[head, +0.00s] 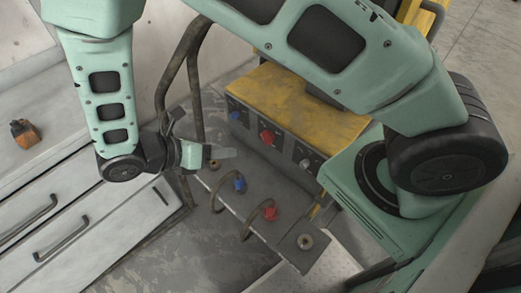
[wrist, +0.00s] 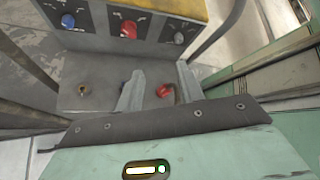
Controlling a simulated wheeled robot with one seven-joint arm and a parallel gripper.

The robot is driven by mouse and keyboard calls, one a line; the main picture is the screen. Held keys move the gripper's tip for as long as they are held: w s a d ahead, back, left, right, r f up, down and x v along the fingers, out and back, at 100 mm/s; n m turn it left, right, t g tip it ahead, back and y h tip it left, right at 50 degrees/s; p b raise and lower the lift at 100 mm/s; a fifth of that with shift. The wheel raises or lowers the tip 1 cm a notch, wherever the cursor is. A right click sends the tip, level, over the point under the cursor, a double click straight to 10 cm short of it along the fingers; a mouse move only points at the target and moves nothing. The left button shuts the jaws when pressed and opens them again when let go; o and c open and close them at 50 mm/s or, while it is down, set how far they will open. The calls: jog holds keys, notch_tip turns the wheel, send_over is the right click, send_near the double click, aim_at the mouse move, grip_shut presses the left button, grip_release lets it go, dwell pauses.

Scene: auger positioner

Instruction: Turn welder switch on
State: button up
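The welder has a worn yellow top (head: 290,100) and a grey front panel, in the middle of the head view. Its panel carries a large red knob (head: 267,136) between a blue knob (head: 233,112) and a grey knob (head: 305,162). The red knob also shows at the top of the wrist view (wrist: 130,29). Which knob is the switch, and its setting, I cannot tell. My gripper (head: 213,153) is in front of the panel's left part, apart from the knobs. In the wrist view its two fingers (wrist: 161,88) are spread and hold nothing.
A lower grey ledge in front of the panel bears a blue plug (head: 240,184), a red plug (head: 269,213) with cables and a brass fitting (head: 305,241). Dark bent tubes (head: 170,75) stand left of the welder. White drawers (head: 70,215) are at the left.

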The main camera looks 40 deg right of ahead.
aim_at(267, 137)
jog(key=w+f+n+t+h+b, duration=0.3)
jog(key=w+f+n+t, duration=0.15)
jog(key=f, duration=0.65)
jog(key=s+x, duration=0.2)
jog(key=x, duration=1.5)
jog(key=shift+d+r+n+g+p, duration=0.35)
jog(key=shift+d+n+g+p, duration=0.1)
jog(key=shift+d, duration=0.15)
jog(key=shift+w, duration=0.1)
grip_shut()
